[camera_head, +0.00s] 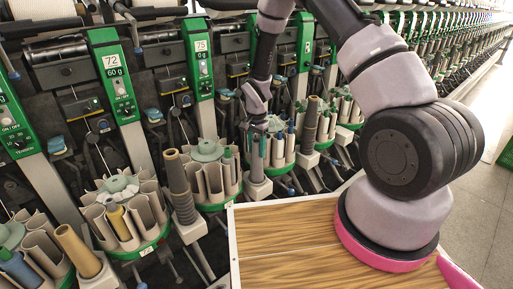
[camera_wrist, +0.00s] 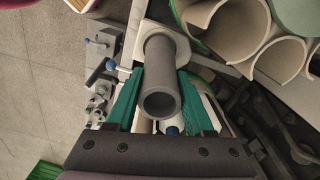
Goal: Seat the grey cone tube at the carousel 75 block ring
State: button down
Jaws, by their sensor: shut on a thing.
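The grey cone tube (camera_wrist: 160,76) is between the green fingers of my gripper (camera_wrist: 158,105) in the wrist view, its open end toward the camera. My gripper is shut on it. Its far end meets or lies just over a pale block (camera_wrist: 150,30); I cannot tell if it is fully in the ring. In the head view my gripper (camera_head: 256,123) is low, just right of the carousel (camera_head: 207,152) under the 75 label (camera_head: 201,46). The tube (camera_head: 256,160) hangs upright below it, its lower end at a pale block (camera_head: 258,188).
A carousel of pale pockets (camera_wrist: 285,75) lies close on the right in the wrist view. Another carousel (camera_head: 279,150) is just right of my gripper in the head view. A tall stacked tube (camera_head: 178,185) stands on the left block (camera_head: 190,229). A wooden-topped table (camera_head: 290,240) is in front.

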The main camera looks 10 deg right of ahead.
jog(key=shift+f, duration=0.15)
jog(key=shift+c, duration=1)
grip_release()
notch_tip(320, 180, up, 11)
jog(key=shift+f, duration=0.1)
